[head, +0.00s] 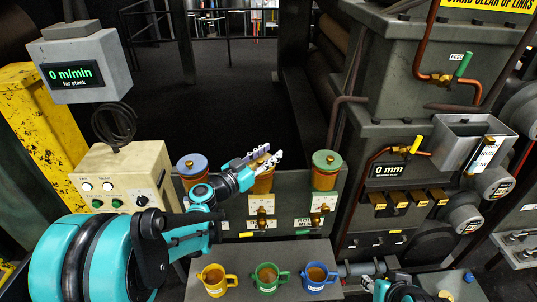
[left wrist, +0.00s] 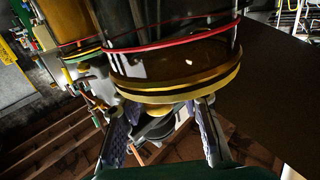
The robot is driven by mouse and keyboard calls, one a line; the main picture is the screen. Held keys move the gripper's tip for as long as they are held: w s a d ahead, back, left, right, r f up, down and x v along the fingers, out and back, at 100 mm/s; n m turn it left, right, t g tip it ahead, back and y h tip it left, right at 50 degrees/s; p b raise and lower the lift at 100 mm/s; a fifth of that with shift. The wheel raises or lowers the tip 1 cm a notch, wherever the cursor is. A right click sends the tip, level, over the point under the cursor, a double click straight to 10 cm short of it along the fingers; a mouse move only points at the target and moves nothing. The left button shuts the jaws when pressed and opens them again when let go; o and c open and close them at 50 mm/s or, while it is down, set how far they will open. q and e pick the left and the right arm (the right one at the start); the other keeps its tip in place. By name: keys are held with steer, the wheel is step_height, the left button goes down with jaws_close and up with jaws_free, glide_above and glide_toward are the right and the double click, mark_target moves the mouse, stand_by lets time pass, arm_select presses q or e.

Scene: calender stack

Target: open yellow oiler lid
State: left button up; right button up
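Three oilers stand in a row on a grey panel in the head view. The middle, yellow oiler (head: 263,184) has my left gripper (head: 276,155) over its top, with two pale fingers apart across it. Its lid is mostly hidden by the fingers, so I cannot tell its position. In the left wrist view, a large gold-rimmed cylinder (left wrist: 180,85) fills the upper middle, and the left gripper's fingers (left wrist: 162,125) are spread with a gap below it. Contact is unclear. Part of my right arm's end (head: 398,289) shows at the bottom edge; its fingers are not clear.
A blue-lidded oiler (head: 193,166) stands left and a green-lidded oiler (head: 326,168) right of the yellow one. Yellow (head: 214,281), green (head: 267,277) and blue (head: 317,278) mugs stand in front on a grey shelf. A control box (head: 125,178) is at left.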

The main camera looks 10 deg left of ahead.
arm_select(q)
jaws_close()
steer(key=shift+w, duration=0.1)
